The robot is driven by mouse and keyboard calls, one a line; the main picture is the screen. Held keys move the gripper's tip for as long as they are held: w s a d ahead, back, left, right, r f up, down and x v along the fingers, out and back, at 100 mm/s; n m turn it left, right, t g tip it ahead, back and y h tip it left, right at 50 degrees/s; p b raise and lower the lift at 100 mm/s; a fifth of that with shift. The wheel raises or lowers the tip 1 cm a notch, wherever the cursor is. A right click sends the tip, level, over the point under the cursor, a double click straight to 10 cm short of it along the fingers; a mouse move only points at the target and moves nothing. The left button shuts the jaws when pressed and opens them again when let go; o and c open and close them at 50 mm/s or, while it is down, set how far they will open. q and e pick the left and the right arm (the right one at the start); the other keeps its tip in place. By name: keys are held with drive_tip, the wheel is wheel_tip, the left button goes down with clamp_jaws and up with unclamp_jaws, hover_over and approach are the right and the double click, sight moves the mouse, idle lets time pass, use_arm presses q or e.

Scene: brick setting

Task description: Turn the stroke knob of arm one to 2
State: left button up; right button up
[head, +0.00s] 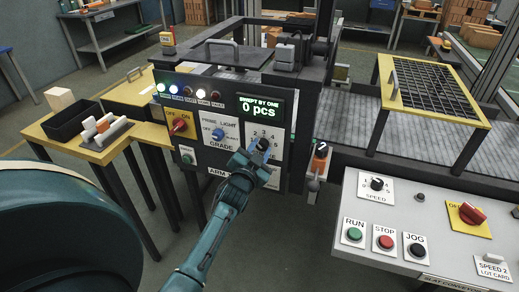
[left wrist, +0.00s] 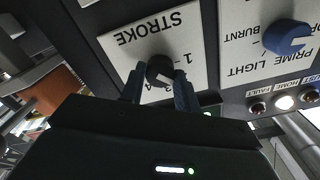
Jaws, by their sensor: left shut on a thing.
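The stroke knob (left wrist: 158,68) is a small dark round knob on a white plate marked STROKE (left wrist: 130,45), which appears upside down in the left wrist view. My left gripper (left wrist: 160,88) has its fingers on both sides of the knob and is shut on it. In the head view, my left gripper (head: 259,158) reaches the white numbered plate (head: 273,131) on the front of arm one's panel, below the green-lettered display (head: 262,107) reading 0 pcs. A pale mark shows on the knob, but the number it points at cannot be read. My right gripper is out of view.
The blue grade knob (head: 218,133) and red OFF/ON knob (head: 179,126) are left of the stroke plate. An orange-and-black part (head: 319,157) sticks out at its right. A console (head: 425,225) with buttons stands at right. A yellow table (head: 60,132) holds a black tray at left.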

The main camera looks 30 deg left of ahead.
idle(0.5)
use_arm(q)
drive_tip(key=o, duration=1)
drive_tip(key=shift+c, duration=0.2)
drive_tip(key=v, duration=1.3)
drive_tip(key=shift+b, duration=0.35)
drive_tip(key=shift+s+d, duration=0.1)
drive_tip(key=s+d+f+g+h, duration=0.3)
drive_tip(key=s+d+f+h, duration=0.1)
drive_tip(key=d+f, duration=0.3)
drive_tip(key=shift+s+d+p, duration=0.35)
drive_tip(key=shift+s+d, duration=0.45)
drive_tip(key=shift+d, duration=0.4)
drive_tip(key=s+d+f+g+h, duration=0.1)
drive_tip(key=s+d, duration=0.1)
drive_tip(key=s, duration=0.1)
drive_tip(key=s+d+f+g+h, duration=0.1)
drive_tip(key=s+d+f, duration=0.1)
drive_tip(key=s+d, duration=0.1)
drive_tip(key=s+d+f+g+h, duration=0.1)
drive_tip(key=s+d+f+g, duration=0.1)
drive_tip(key=s+d, duration=0.1)
drive_tip(key=shift+d+f, duration=0.1)
drive_tip(key=shift+d, duration=0.15)
drive_tip(key=shift+c, duration=0.3)
